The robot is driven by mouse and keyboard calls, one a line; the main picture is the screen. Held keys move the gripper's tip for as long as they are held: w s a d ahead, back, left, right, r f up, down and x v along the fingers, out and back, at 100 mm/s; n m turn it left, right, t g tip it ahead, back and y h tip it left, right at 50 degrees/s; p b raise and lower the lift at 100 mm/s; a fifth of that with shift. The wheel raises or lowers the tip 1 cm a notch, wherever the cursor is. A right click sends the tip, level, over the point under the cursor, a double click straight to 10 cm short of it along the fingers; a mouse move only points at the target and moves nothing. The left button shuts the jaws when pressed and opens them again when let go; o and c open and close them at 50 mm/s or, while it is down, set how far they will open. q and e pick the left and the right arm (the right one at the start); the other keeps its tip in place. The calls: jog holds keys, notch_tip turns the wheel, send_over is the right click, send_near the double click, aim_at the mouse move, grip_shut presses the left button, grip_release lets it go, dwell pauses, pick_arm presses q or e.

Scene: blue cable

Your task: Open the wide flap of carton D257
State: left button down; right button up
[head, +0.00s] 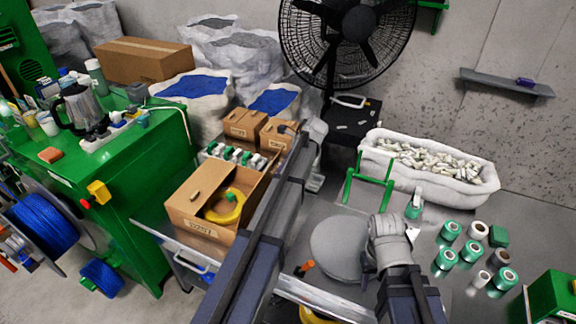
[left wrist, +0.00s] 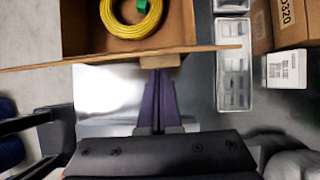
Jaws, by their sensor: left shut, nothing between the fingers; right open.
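The brown carton (head: 203,222) on the bench at middle left has its inside showing, with a yellow coil (head: 226,206) in it. Its label is too small to read. In the left wrist view the coil (left wrist: 130,18) lies in the carton (left wrist: 183,20), and a long flap (left wrist: 90,59) shows nearly edge-on along the near side. A small brown tab (left wrist: 160,61) sits on that edge. My left gripper (left wrist: 160,74) is shut, its tips at or just below the tab; contact is unclear. My arm hides it in the head view. My right gripper (head: 386,230) is over the right table, its fingers hard to see.
Small cartons (head: 243,124) and a rack of green-topped items (head: 232,153) stand behind the carton. A grey round object (head: 338,248), green and white rolls (head: 470,251) and a white fabric bin (head: 440,180) are to the right. A green cabinet (head: 130,195) stands at left.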

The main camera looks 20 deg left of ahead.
pick_arm(q)
jog(key=shift+a+r, duration=0.2)
jog(key=shift+a, duration=0.25)
jog(key=shift+r, duration=0.1)
jog(key=shift+r+p, duration=0.75)
jog(key=shift+p, duration=0.05)
jog(key=shift+d+f, duration=0.1)
